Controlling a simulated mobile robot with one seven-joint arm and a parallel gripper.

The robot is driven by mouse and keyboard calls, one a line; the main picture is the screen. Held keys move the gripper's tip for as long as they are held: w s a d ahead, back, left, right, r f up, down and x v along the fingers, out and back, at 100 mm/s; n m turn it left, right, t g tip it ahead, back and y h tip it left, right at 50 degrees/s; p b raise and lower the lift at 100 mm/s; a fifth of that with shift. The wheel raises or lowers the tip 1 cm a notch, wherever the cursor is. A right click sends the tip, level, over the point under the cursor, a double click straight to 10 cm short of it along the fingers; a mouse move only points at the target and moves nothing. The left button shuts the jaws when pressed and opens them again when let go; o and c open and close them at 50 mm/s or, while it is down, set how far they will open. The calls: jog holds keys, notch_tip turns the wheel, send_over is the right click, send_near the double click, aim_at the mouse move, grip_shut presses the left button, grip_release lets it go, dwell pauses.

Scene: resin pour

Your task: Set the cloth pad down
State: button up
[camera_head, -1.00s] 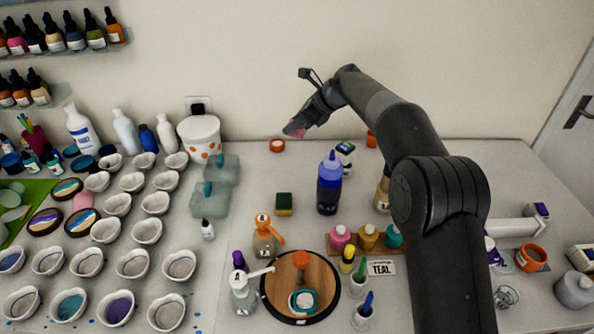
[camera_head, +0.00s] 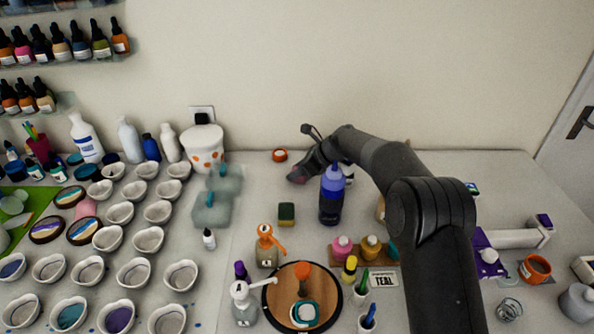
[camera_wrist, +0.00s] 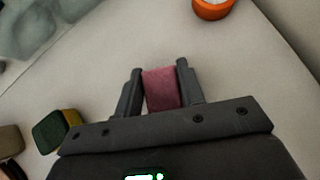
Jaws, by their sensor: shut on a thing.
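My gripper (camera_head: 297,178) is over the back middle of the table, pointing down and left, behind and left of the blue-purple bottle. In the wrist view, my gripper (camera_wrist: 162,88) is shut on a reddish-pink cloth pad (camera_wrist: 162,89), one finger on each side of it. Only a small pink bit of the pad (camera_head: 297,180) shows at the fingertips in the head view. The pad is close to the table top; I cannot tell whether it touches.
The blue-purple bottle (camera_head: 331,196) stands just right of my gripper. A green-yellow sponge (camera_head: 286,214) lies in front, and an orange jar (camera_head: 279,156) stands behind left. Teal-topped clear containers (camera_head: 212,208) are further left. The table between the sponge and orange jar is bare.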

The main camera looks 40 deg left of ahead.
jog(key=shift+f, duration=0.15)
jog(key=o, duration=1)
jog(key=shift+c, duration=0.2)
jog(key=shift+r, duration=0.2)
jog(key=v, duration=0.5)
jog(key=shift+d+r, duration=0.1)
jog(key=shift+r, duration=0.4)
notch_tip(320, 180, up, 6)
